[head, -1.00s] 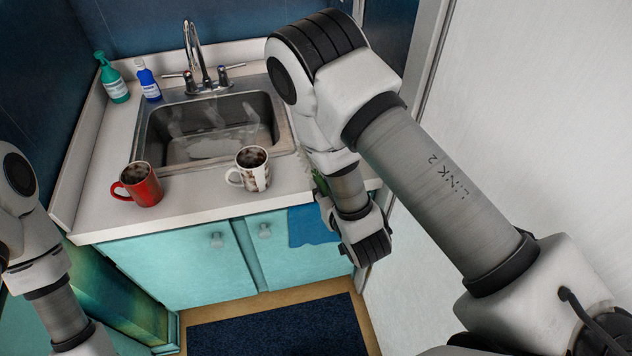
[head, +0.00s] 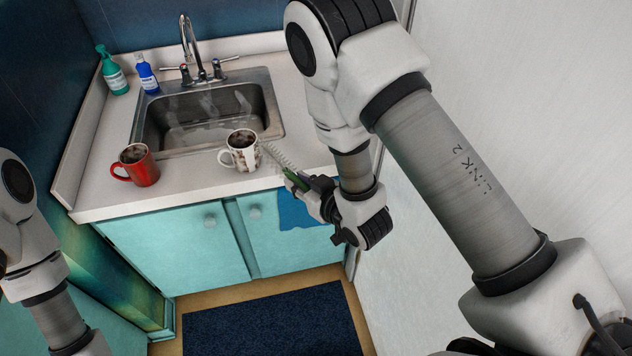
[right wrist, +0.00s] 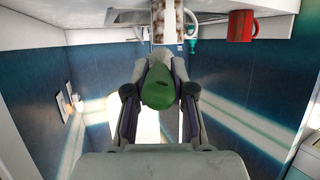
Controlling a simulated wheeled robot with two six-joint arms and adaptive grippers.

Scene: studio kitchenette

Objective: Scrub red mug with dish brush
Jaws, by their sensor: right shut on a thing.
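The red mug (head: 136,166) stands upright on the counter left of the sink's front edge, with dark contents and its handle to the left. It also shows at the top right of the right wrist view (right wrist: 241,25). My right gripper (head: 306,188) is shut on the green handle of the dish brush (head: 293,177), in front of the counter's right part. The pale bristle end points up and left, close to the white patterned mug. The green handle (right wrist: 158,88) fills the fingers in the right wrist view. Of my left arm only upper parts show; its gripper is out of frame.
The white patterned mug (head: 242,152) stands at the sink's front edge, between brush and red mug. The steel sink (head: 150,133) and faucet (head: 192,55) lie behind. A green bottle (head: 112,72) and a blue bottle (head: 147,76) stand at the back left. A blue cloth (head: 303,211) hangs on the cabinet front.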

